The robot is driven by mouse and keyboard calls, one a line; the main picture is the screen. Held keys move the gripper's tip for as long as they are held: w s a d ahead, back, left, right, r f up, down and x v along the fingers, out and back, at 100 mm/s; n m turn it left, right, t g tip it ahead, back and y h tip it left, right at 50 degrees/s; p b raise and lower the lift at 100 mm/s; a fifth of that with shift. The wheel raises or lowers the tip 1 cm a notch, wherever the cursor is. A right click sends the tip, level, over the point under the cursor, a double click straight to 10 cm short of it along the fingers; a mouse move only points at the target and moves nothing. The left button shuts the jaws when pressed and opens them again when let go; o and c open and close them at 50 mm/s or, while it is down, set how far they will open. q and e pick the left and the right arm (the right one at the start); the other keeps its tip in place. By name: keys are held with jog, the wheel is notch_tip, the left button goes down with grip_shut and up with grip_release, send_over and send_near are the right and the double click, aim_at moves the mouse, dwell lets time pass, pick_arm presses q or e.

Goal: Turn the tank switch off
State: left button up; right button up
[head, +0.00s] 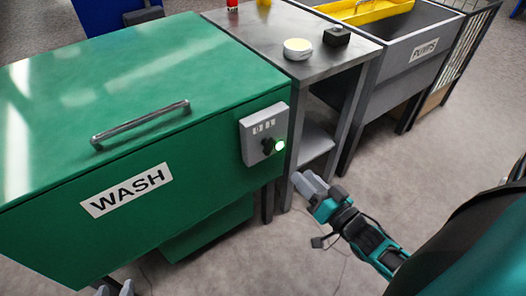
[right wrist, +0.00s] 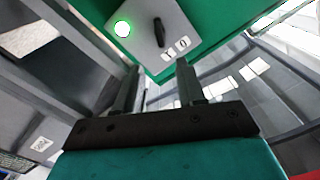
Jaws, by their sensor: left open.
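The tank switch is a black knob (head: 267,147) on a light grey box (head: 250,135) fixed to the green wash tank (head: 140,120). A green lamp (head: 280,146) beside the knob is lit. In the right wrist view the knob (right wrist: 159,32) stands out from the box, near the small 1 and 0 labels (right wrist: 176,50). My right gripper (head: 308,184) is below and right of the box, apart from the knob. Its two fingers (right wrist: 158,85) are spread with nothing between them. My left gripper (head: 115,290) shows only its tips at the bottom edge, open.
The tank lid has a metal handle (head: 140,122). Floor in front is clear.

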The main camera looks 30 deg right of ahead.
aim_at(273, 147)
jog(key=w, duration=0.4)
jog(key=w+b, duration=0.1)
jog(key=w, duration=0.3)
jog(key=w+a+b, duration=0.1)
jog(key=w, duration=0.4)
jog(key=shift+c, duration=0.2)
jog(key=shift+s, duration=0.1)
grip_shut()
